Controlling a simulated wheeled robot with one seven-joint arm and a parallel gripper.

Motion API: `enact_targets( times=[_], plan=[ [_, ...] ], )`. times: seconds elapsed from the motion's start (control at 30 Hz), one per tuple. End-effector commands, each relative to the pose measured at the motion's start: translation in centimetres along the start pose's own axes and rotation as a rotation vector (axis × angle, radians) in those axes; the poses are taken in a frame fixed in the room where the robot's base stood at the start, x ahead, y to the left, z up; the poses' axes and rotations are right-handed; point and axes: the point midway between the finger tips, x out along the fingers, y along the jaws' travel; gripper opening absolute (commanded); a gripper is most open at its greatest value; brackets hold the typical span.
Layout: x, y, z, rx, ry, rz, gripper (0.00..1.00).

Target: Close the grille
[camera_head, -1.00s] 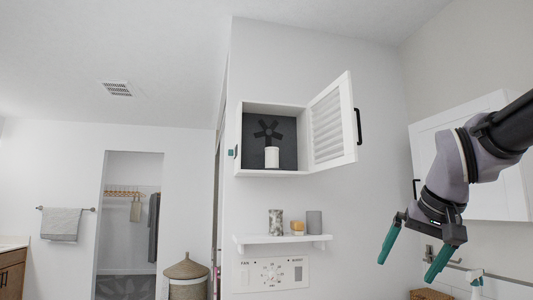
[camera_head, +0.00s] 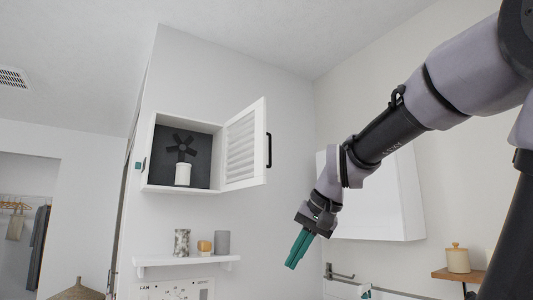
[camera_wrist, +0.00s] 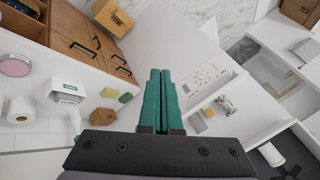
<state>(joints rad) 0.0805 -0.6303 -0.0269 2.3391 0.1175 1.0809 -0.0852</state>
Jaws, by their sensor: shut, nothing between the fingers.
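The grille (camera_head: 243,143) is a white louvred door with a black handle (camera_head: 268,150) on its outer edge. It stands open, swung out to the right of a white wall box (camera_head: 153,160). Inside the box are a dark fan (camera_head: 182,147) and a white cylinder (camera_head: 183,175). My gripper (camera_head: 292,265) is shut and empty, its green fingers pointing down, below and to the right of the grille and apart from it. In the wrist view the gripper's fingers (camera_wrist: 161,75) lie together. The grille cannot be made out clearly in the wrist view.
A white shelf (camera_head: 160,262) below the box holds a patterned cup (camera_head: 182,242), a yellow item (camera_head: 205,247) and a grey cup (camera_head: 222,242). A white wall cabinet (camera_head: 385,205) stands behind my arm. A wooden shelf with a jar (camera_head: 457,258) is at right.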

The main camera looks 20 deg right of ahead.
Motion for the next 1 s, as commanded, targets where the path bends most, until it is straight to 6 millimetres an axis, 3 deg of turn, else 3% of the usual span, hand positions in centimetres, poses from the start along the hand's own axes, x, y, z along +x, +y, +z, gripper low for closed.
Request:
enact_targets(
  times=[0.2, 0.3, 0.4, 0.5, 0.6, 0.73, 0.87, 1.0],
  plan=[
    [-4.7, -6.3, -12.6, 0.278, -0.124, -0.28, 0.0],
    [-7.7, -8.1, -19.3, 0.353, -0.148, -0.451, 0.0],
    [-11.3, -8.7, -25.7, 0.39, -0.149, -0.628, 0.0],
    [-14.9, -8.3, -30.8, 0.391, -0.135, -0.782, 0.0],
    [-17.7, -7.6, -34.2, 0.377, -0.121, -0.896, 0.0],
    [-19.8, -7.0, -36.2, 0.356, -0.108, -0.977, 0.0],
    [-20.1, -7.3, -36.6, 0.348, -0.108, -1.0, 0.0],
    [-19.1, -9.0, -36.7, 0.347, -0.11, -0.998, 0.0]
  ],
)
